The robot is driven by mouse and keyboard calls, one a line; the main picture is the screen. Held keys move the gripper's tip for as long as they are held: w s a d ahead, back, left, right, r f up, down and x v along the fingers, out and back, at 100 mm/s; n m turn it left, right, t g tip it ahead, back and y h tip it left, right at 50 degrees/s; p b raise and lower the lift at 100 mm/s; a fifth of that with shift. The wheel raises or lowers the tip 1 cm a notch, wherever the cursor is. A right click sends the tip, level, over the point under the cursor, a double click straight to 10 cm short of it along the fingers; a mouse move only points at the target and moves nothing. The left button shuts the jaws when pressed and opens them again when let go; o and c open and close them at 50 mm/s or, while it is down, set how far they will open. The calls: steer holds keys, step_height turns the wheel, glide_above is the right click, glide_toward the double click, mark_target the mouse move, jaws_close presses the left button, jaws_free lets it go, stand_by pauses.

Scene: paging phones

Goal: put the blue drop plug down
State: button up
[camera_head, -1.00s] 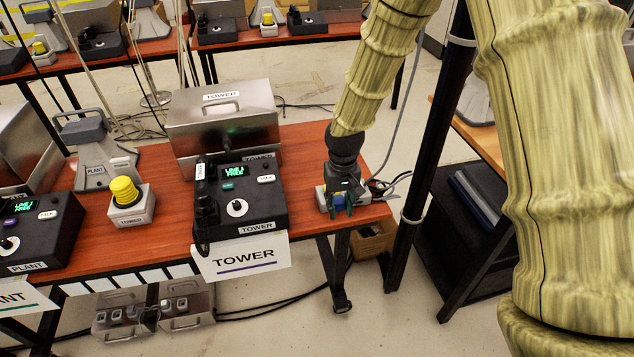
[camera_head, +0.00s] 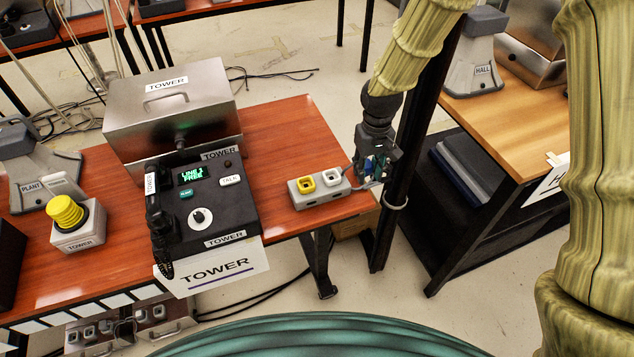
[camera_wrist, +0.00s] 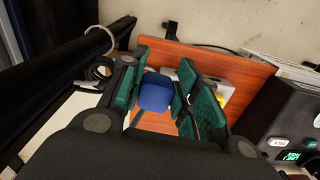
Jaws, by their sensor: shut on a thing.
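My gripper (camera_head: 372,172) is shut on the blue drop plug and sits past the right end of the red-brown table (camera_head: 285,125). In the wrist view the blue drop plug (camera_wrist: 156,92) lies between the green-padded fingers of my gripper (camera_wrist: 160,100). In the head view the plug is mostly hidden by the fingers. A grey socket box (camera_head: 318,190) with a yellow and a white socket stands on the table's right end, just left of my gripper. It is partly hidden behind the fingers in the wrist view.
A black TOWER phone unit (camera_head: 203,205) stands left of the socket box, with a metal TOWER case (camera_head: 172,112) behind it. A black post (camera_head: 415,150) rises close to my gripper's right. A lighter wood table (camera_head: 520,125) is farther right. The red-brown table is bare behind the socket box.

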steer(key=s+a+f+n+b, duration=0.2)
steer(key=s+a+n+b, duration=0.75)
steer(key=n, duration=0.95)
steer(key=p, duration=0.3)
glide_above(312, 181)
steer(key=shift+f, duration=0.5)
steer(key=shift+f+p, duration=0.55)
steer(key=shift+f, duration=1.25)
steer(key=shift+f, duration=0.25)
steer(key=o, duration=1)
steer(key=shift+r, duration=0.1)
step_height(312, 181, up, 12)
steer(key=shift+w+r+b, duration=0.1)
steer(key=shift+r+b, duration=0.1)
steer(key=shift+b, duration=0.5)
